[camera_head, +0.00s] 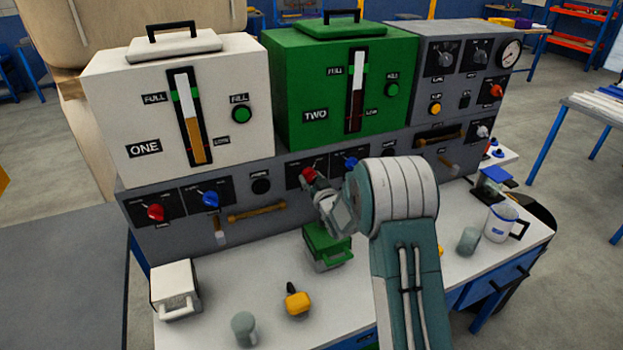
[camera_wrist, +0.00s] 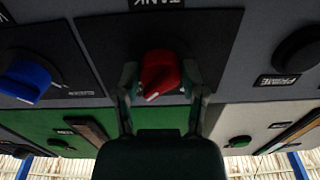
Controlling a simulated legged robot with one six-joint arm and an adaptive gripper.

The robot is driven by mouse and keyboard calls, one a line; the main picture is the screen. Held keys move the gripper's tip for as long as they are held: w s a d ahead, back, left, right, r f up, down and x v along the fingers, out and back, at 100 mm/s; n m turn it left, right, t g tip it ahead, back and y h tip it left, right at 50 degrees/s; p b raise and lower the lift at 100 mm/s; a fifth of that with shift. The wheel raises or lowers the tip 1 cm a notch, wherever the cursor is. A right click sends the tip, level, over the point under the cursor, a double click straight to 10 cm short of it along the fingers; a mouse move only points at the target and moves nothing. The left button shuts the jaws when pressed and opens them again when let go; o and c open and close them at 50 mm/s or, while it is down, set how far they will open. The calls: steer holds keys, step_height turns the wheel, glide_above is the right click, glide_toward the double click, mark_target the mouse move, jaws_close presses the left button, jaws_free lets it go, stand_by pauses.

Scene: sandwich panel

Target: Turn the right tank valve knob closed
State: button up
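The red tank valve knob (camera_head: 308,174) sits on the grey panel below the green tank marked TWO (camera_head: 290,85). In the wrist view, which is upside down, the red knob (camera_wrist: 160,70) has a white pointer mark near its lower left and a TANK label above it. My gripper (camera_wrist: 160,80) has one finger on each side of this knob, with its fingers apart. I cannot tell whether either finger touches it. In the head view my gripper (camera_head: 326,194) is at the panel, partly hidden by my wrist.
A blue knob (camera_wrist: 26,80) is beside the red one, also in the head view (camera_head: 351,162). Another red knob (camera_head: 155,212) and blue knob (camera_head: 210,199) are under the white tank (camera_head: 110,110). A green box (camera_head: 325,245), yellow object (camera_head: 298,303) and white mug (camera_head: 500,222) stand on the bench.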

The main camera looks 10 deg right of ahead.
steer(key=shift+n, duration=0.3)
steer(key=n, duration=0.4)
steer(key=shift+r, duration=0.1)
steer(key=n, duration=0.4)
steer(key=shift+n, duration=0.4)
steer(key=n, duration=0.4)
steer(key=shift+n, duration=2.2)
steer(key=o, duration=1.2)
steer(key=shift+w, duration=0.1)
steer(key=shift+c, duration=0.2)
